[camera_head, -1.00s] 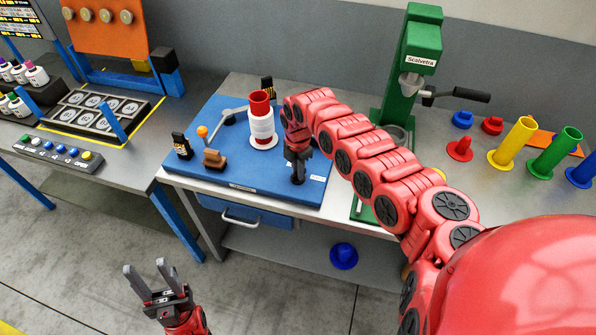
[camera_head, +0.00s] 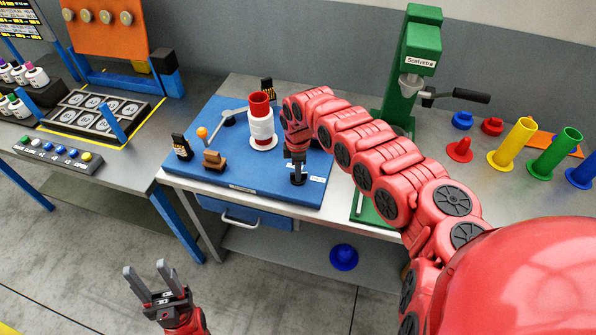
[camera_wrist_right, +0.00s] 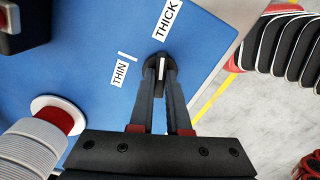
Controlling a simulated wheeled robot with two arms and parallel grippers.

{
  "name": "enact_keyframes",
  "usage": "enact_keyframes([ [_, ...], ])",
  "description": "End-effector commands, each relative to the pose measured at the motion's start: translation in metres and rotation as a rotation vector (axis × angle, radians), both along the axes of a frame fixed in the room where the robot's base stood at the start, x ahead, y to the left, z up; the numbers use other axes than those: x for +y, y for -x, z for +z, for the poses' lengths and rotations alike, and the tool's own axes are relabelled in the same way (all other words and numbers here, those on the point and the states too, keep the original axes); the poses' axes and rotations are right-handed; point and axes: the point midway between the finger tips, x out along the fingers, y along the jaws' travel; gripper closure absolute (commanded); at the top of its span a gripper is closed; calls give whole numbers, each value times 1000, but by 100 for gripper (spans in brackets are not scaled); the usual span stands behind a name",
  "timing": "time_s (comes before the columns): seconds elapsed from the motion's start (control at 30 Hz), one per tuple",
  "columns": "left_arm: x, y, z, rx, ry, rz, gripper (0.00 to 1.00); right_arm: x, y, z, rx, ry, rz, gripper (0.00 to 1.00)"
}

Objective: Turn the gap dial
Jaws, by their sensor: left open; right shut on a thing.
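The gap dial (camera_wrist_right: 158,61) is a small black knob with a white line, on the blue panel (camera_head: 230,176). In the right wrist view its line runs nearly along the fingers. A THICK label (camera_wrist_right: 166,31) is above it and a THIN label (camera_wrist_right: 120,73) to its left. My right gripper (camera_wrist_right: 163,84) is shut on the dial, pointing down at the panel; it shows in the head view (camera_head: 298,180), where it mostly hides the dial. My left gripper (camera_head: 146,268) is open and empty, low over the floor in front of the tables.
A white and red bobbin (camera_head: 261,125) stands on the panel left of my right gripper. An arm with an orange ball (camera_head: 202,132) is further left. A green press (camera_head: 408,70) stands behind my right arm. Yellow (camera_head: 515,142) and green (camera_head: 556,150) cones are at the right.

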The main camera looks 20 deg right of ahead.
Motion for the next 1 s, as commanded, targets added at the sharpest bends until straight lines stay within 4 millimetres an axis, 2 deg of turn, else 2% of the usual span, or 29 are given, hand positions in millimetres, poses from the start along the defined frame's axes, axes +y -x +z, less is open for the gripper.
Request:
enact_keyframes([
  [0.47,0,0,0,0,0,0,50,0,-1,1,-4,0,-15,100],
  [0.5,0,0,0,0,0,0,50,0,-1,1,-4,0,-15,83],
  [0.67,0,0,0,0,0,0,50,0,-1,1,-3,0,-15,55],
  [1.0,0,0,-1,0,0,0,50,0,-1,3,-3,0,-15,55],
])
